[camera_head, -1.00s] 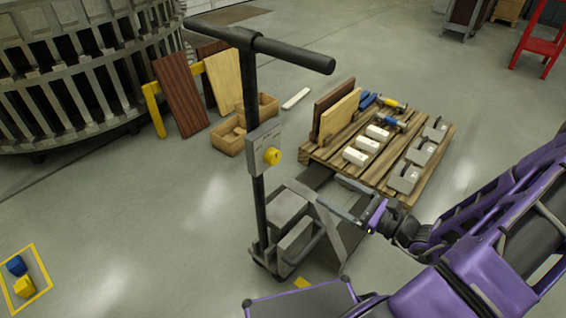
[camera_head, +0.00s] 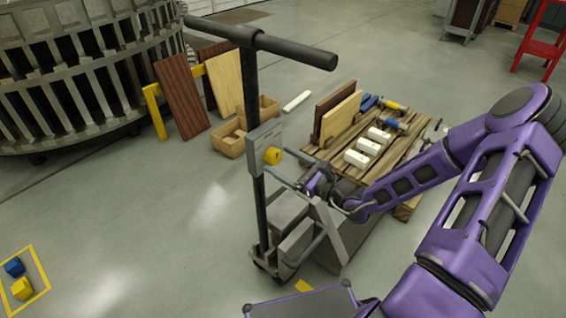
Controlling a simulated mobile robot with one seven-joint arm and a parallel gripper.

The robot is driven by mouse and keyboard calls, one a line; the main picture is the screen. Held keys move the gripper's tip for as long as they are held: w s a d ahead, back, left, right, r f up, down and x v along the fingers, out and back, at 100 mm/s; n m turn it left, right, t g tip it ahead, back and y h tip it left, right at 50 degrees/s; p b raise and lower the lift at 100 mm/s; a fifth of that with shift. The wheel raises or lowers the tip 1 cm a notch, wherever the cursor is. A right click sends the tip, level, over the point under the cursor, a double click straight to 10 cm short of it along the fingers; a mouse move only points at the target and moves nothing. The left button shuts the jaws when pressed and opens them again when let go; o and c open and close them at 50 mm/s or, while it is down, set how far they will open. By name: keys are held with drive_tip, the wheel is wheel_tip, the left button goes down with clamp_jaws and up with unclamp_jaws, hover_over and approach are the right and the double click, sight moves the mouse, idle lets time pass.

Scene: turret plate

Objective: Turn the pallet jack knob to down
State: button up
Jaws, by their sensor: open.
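The pallet jack's yellow knob (camera_head: 273,156) sits on a grey control plate (camera_head: 262,143) fixed to the black upright post. The marks on the plate are too small to read. The pallet jack (camera_head: 257,100) stands upright with its T-shaped handle on top. My gripper (camera_head: 290,176) is open, just right of and slightly below the knob, with its fingers pointing toward the post. I cannot tell whether a finger touches the knob or plate; a small gap seems to show.
A wooden pallet (camera_head: 408,210) with boards, white blocks and tools stands behind my arm. A wooden crate (camera_head: 228,146) and leaning planks (camera_head: 183,97) are further left. Blue and yellow blocks lie in a yellow floor square (camera_head: 45,277).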

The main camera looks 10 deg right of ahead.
drive_tip(key=c, duration=1.4)
drive_tip(key=shift+o, duration=0.2)
drive_tip(key=shift+r+m+p, duration=0.15)
drive_tip(key=shift+m+p, duration=0.15)
drive_tip(key=shift+p, duration=0.25)
drive_tip(key=shift+r+m+p, duration=0.1)
drive_tip(key=shift+m+p, duration=0.5)
drive_tip(key=shift+p, duration=0.3)
drive_tip(key=m+p, duration=0.2)
drive_tip(key=p, duration=0.1)
drive_tip(key=m+p, duration=0.3)
drive_tip(key=shift+m, duration=0.4)
drive_tip(key=shift+f+m+p, duration=0.25)
drive_tip(key=shift+m+p, duration=0.45)
drive_tip(key=shift+m, duration=0.5)
